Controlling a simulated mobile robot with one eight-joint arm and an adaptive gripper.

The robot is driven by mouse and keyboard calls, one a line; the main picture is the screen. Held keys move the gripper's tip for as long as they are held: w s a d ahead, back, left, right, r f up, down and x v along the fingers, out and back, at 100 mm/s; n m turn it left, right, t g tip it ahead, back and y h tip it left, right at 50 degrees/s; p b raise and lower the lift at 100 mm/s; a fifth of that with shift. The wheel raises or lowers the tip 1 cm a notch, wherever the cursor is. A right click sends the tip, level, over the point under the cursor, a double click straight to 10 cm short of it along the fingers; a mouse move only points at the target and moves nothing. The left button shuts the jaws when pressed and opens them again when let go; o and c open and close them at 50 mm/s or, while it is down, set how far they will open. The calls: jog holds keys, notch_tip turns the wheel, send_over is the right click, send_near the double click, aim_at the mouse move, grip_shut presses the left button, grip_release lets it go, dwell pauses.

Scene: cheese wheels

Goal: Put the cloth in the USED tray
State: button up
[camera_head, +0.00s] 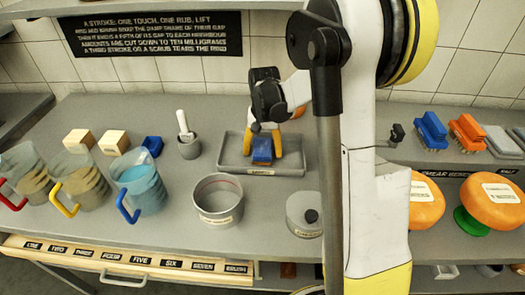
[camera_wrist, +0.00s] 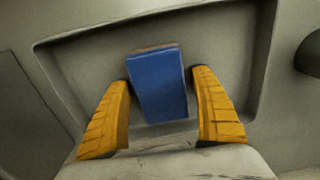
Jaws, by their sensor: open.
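A grey tray (camera_head: 232,158) with a low rim stands on the counter, also seen in the wrist view (camera_wrist: 235,40). Its small front label is too small to read. A blue folded-looking block (camera_head: 262,152), possibly the cloth, lies in it and shows in the wrist view (camera_wrist: 157,88). My gripper (camera_head: 264,138) is open over the tray. In the wrist view its yellow fingers (camera_wrist: 160,90) stand either side of the blue piece, with a gap at the lower part; contact at the tips is unclear.
Left of the tray are a mortar with pestle (camera_head: 187,140), a small blue block (camera_head: 153,145) and several jugs (camera_head: 138,182). In front are a grey pot (camera_head: 218,200) and a lidded jar (camera_head: 304,214). Brushes (camera_head: 431,130) and orange cheese wheels (camera_head: 493,200) are at right.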

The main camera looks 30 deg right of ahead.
aim_at(263, 148)
notch_tip(263, 148, up, 12)
jog(key=p, duration=0.5)
jog(key=s+a+r+n+t, duration=0.3)
jog(key=s+a+r, duration=0.4)
jog(key=s+a, duration=0.1)
jog(key=s+a+n+t, duration=0.3)
jog(key=s+a, duration=0.3)
jog(key=s, duration=0.4)
jog(key=shift+s+a+n+t, duration=0.25)
jog(key=shift+n+t, duration=0.15)
jog(key=shift+t, duration=0.2)
jog(key=shift+d+f, duration=0.1)
